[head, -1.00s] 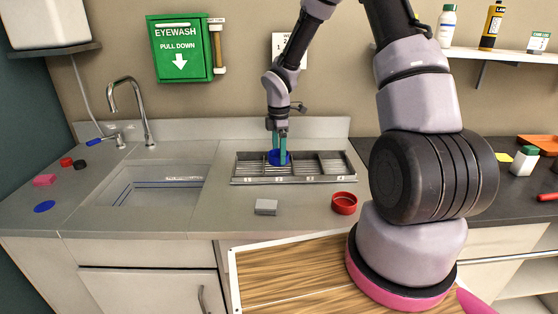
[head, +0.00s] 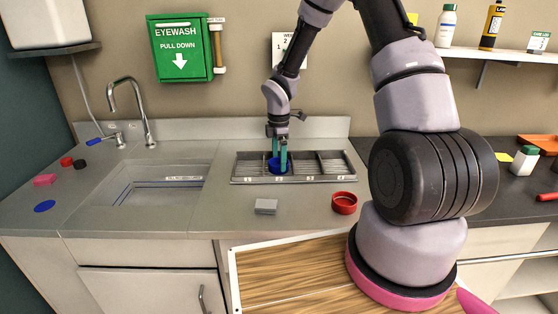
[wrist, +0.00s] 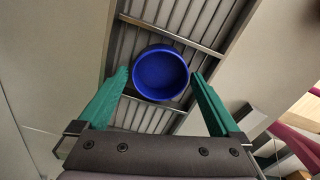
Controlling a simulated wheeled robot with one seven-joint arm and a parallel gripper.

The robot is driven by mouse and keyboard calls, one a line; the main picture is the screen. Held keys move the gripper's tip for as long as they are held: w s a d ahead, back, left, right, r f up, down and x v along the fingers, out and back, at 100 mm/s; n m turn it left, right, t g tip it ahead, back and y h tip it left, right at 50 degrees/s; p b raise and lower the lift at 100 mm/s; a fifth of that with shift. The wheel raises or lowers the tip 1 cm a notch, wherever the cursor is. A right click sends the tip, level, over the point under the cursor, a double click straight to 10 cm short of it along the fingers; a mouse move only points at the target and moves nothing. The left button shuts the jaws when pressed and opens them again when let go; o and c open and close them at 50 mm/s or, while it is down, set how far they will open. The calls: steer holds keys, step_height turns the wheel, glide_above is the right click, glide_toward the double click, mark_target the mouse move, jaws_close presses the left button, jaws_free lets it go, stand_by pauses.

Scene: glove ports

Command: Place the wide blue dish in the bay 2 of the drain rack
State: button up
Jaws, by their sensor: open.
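The wide blue dish (head: 279,168) sits in the drain rack (head: 330,180), behind the front label that appears to read 2. In the wrist view the dish (wrist: 160,74) lies on the rack's slats, between two cross dividers (wrist: 168,34), and overlaps the nearer one. My gripper (head: 279,160) is right above it, pointing down. In the wrist view my gripper (wrist: 160,75) is open, with one green finger on each side of the dish and a visible gap at both. The fingers partly hide the dish in the head view.
A grey block (head: 265,206) and a red dish (head: 344,203) stand on the counter in front of the rack. The sink basin (head: 160,185) is to the left. The other rack bays look empty.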

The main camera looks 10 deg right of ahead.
steer(key=s+d+r+m+t, duration=0.1)
steer(key=s+r+m, duration=0.1)
steer(key=r, duration=0.7)
steer(key=s+d+r+m, duration=0.1)
steer(key=r+m, duration=0.1)
steer(key=r, duration=0.8)
steer(key=s+d+r+m+t+y, duration=0.1)
steer(key=s+r+m+t, duration=0.2)
steer(key=s+r+m, duration=0.6)
steer(key=s+d+r+m+t+y, duration=0.1)
steer(key=s+d+r+m+t, duration=0.1)
steer(key=s+r+m, duration=0.7)
steer(key=s+m+t, duration=0.1)
steer(key=s, duration=0.3)
steer(key=shift+d, duration=0.3)
